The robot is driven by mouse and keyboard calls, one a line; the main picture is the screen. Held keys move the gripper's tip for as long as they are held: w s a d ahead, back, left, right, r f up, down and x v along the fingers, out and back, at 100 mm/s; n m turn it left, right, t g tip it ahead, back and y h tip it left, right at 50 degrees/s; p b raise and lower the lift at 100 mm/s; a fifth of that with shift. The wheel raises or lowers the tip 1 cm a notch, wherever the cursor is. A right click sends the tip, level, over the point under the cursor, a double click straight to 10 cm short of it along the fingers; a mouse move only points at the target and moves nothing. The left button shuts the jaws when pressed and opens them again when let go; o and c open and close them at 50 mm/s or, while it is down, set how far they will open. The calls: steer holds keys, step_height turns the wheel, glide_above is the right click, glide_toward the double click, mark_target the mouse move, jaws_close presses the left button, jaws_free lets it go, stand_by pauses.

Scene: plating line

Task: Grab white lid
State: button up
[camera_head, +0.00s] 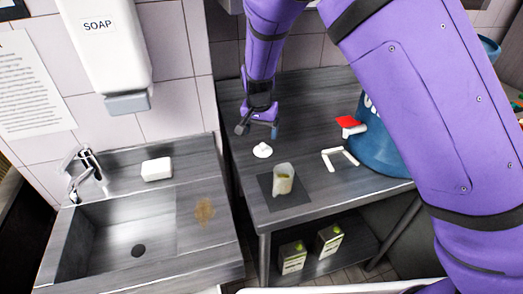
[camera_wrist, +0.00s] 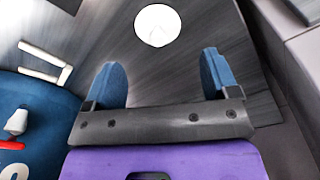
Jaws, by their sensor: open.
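The white lid (camera_head: 262,150) is small and round with a knob, and lies on the grey metal table (camera_head: 310,104). In the wrist view the lid (camera_wrist: 158,25) shows as a white disc ahead of the fingertips, near the top edge. My gripper (camera_head: 257,129) is behind the lid in the head view, apart from it. In the wrist view my gripper (camera_wrist: 160,75) has its two blue fingers wide apart, with nothing between them. A pale cup or jar (camera_head: 283,179) stands on a dark square mat (camera_head: 289,200) in front of the lid.
A blue container (camera_head: 376,143) with a red-and-white tap (camera_head: 350,125) stands at the right. A white bracket-shaped piece (camera_head: 338,158) lies beside it. A sink (camera_head: 125,232) adjoins at left, with white soap (camera_head: 156,169) on its ledge. Cartons (camera_head: 292,258) stand on the shelf below.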

mark_target(263, 145)
steer(key=f, duration=0.5)
steer(key=w+f, duration=0.1)
steer(key=f, duration=0.2)
steer(key=shift+w+d, duration=0.1)
steer(key=shift+d, duration=0.25)
steer(key=c, duration=0.7)
